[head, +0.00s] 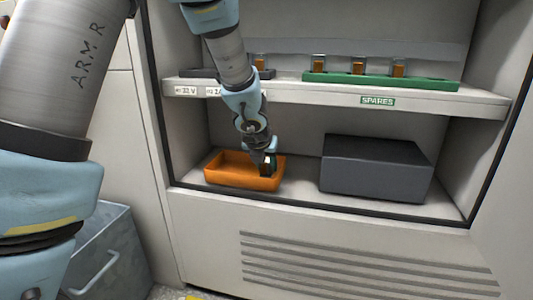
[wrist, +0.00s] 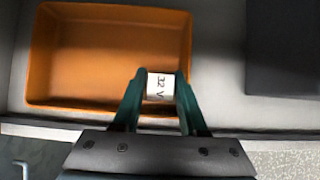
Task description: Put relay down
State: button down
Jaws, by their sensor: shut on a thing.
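My gripper (head: 266,165) is over the right end of the orange tray (head: 225,178) on the lower shelf. In the wrist view the gripper (wrist: 161,90) is shut on a relay (wrist: 160,86), whose white face reads "32 V". The relay is at the near right part of the tray (wrist: 185,45), inside its outline. The tray looks otherwise empty. In the head view the gripper mostly hides the relay, and I cannot tell whether it touches the tray floor.
A dark grey box (head: 375,170) stands right of the tray on the same shelf. The upper shelf (head: 430,99), labelled SPARES, holds a green rack (head: 430,82) with several relays and a dark rack (head: 200,73) at left.

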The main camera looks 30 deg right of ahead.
jog(key=p, duration=0.2)
jog(key=shift+w+d+r+g+y+p, duration=0.1)
jog(key=shift+w+r+g+y+p, duration=0.1)
jog(key=shift+g+y+p, duration=0.1)
jog(key=shift+p, duration=0.3)
jog(key=shift+s+f+b, duration=0.1)
jog(key=shift+f+b, duration=0.75)
jog(key=shift+f, duration=0.2)
jog(key=shift+f, duration=0.1)
jog(key=c, duration=0.7)
grip_release()
jog(key=shift+c, duration=0.2)
